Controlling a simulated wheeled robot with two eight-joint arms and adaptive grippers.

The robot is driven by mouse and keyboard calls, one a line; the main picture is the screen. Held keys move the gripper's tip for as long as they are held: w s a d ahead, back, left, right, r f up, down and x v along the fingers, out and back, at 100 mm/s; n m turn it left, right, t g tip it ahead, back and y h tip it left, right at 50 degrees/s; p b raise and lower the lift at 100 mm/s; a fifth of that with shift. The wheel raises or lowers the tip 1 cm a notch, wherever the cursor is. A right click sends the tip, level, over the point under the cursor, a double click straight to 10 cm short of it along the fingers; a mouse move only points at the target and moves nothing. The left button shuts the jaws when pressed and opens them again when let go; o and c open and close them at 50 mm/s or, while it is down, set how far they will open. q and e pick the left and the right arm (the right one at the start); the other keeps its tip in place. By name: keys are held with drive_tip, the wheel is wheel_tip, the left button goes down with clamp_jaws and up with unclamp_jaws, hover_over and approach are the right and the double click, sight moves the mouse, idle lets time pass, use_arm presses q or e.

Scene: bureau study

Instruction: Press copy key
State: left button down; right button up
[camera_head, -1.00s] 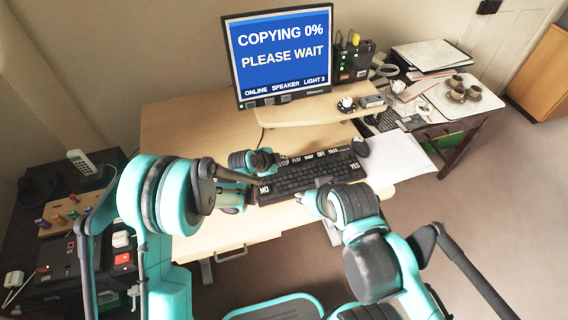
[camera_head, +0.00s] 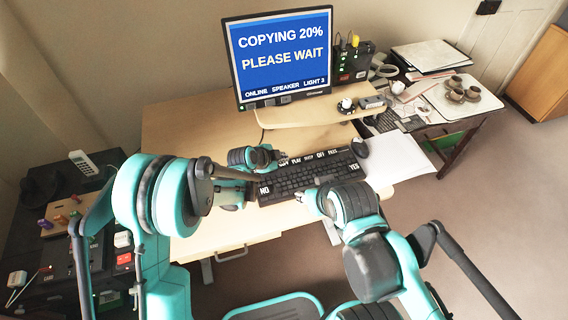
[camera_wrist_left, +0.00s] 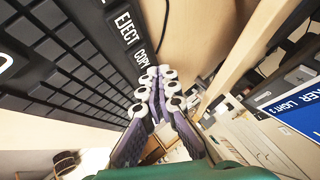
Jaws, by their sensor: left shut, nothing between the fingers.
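The copy key is at the far left end of the keyboard's top row. Its COPY label (camera_wrist_left: 141,54) is readable in the left wrist view beside the EJECT key (camera_wrist_left: 125,27), and it shows small in the head view (camera_head: 285,162). My left gripper (camera_head: 281,159) is shut and empty, just beyond the keyboard's far left corner. In the left wrist view its closed fingers (camera_wrist_left: 160,82) point toward the COPY label and appear slightly apart from it. My right gripper (camera_head: 308,193) is by the keyboard's near edge; its finger opening is unclear. The monitor (camera_head: 282,57) reads COPYING 20%, PLEASE WAIT.
The black keyboard (camera_head: 300,181) lies on the wooden desk (camera_head: 190,125), with a mouse (camera_head: 360,148) at its right. A raised shelf (camera_head: 310,118) stands behind it, under the monitor. Dark equipment (camera_head: 60,255) is at the left. A side table with cups (camera_head: 455,94) is at the right.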

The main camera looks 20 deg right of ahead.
sight(282, 165)
use_arm(q)
drive_tip(key=shift+r+p, duration=1.35)
drive_tip(key=shift+r, duration=1.05)
drive_tip(key=shift+f, duration=0.1)
drive_tip(key=s+a+r+n+y, duration=0.1)
drive_tip(key=s+a+r+n, duration=0.2)
drive_tip(key=a+r, duration=0.3)
drive_tip(key=s+a+r+n+t+y, duration=0.1)
drive_tip(key=s+a+r+n, duration=0.2)
drive_tip(key=a, duration=0.4)
drive_tip(key=s+a+r+n+y, duration=0.1)
drive_tip(key=s+a+r+n, duration=0.2)
drive_tip(key=a+r, duration=0.3)
drive_tip(key=s+a+n+y, duration=0.4)
drive_tip(key=s+a+n, duration=0.6)
drive_tip(key=s+a, duration=0.5)
drive_tip(key=shift+s+a+f+t, duration=0.3)
drive_tip(key=shift+s+a, duration=0.1)
drive_tip(key=shift+s, duration=0.25)
